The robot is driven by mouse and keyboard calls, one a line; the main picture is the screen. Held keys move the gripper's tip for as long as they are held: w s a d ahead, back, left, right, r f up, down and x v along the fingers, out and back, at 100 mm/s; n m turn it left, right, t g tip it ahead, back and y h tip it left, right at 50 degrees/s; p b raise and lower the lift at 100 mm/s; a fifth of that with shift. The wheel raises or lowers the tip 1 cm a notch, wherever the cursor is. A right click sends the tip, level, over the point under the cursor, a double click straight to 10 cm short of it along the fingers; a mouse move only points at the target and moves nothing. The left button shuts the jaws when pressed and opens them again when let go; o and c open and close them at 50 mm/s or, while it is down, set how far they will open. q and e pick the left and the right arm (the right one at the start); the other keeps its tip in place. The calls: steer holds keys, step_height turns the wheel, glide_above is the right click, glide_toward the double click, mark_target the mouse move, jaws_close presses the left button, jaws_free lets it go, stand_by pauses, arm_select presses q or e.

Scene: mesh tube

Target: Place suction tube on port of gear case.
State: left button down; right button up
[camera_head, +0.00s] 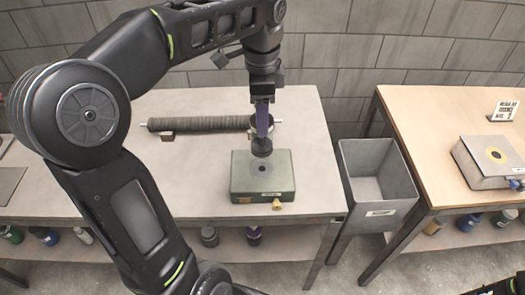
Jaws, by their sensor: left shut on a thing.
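The gear case (250,188) is a green box near the front edge of the grey table, with a dark round port on its top and a brass fitting at its front. My left gripper (263,122) points straight down above the case. It is shut on the suction tube (262,147), a short dark piece held roughly upright. The tube's lower end is over the back part of the case top, close behind the port; I cannot tell whether it touches.
A long dark ribbed roll (200,124) lies behind the case on a rod with supports. A grey bin (378,178) stands right of the table. A wooden table (450,125) at the right carries a grey box (492,160) and a sign (504,110). Bottles stand on the lower shelves.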

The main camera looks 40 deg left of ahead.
mark_target(262, 139)
arm_select(q)
step_height(262, 139, down, 3)
steer(key=shift+f, duration=0.25)
step_height(262, 139, down, 4)
steer(key=shift+r+p, duration=0.25)
steer(key=shift+p, duration=0.1)
steer(key=shift+f, duration=0.1)
steer(key=shift+f, duration=0.25)
steer(key=c, duration=0.6)
jaws_free()
steer(key=shift+r, duration=0.1)
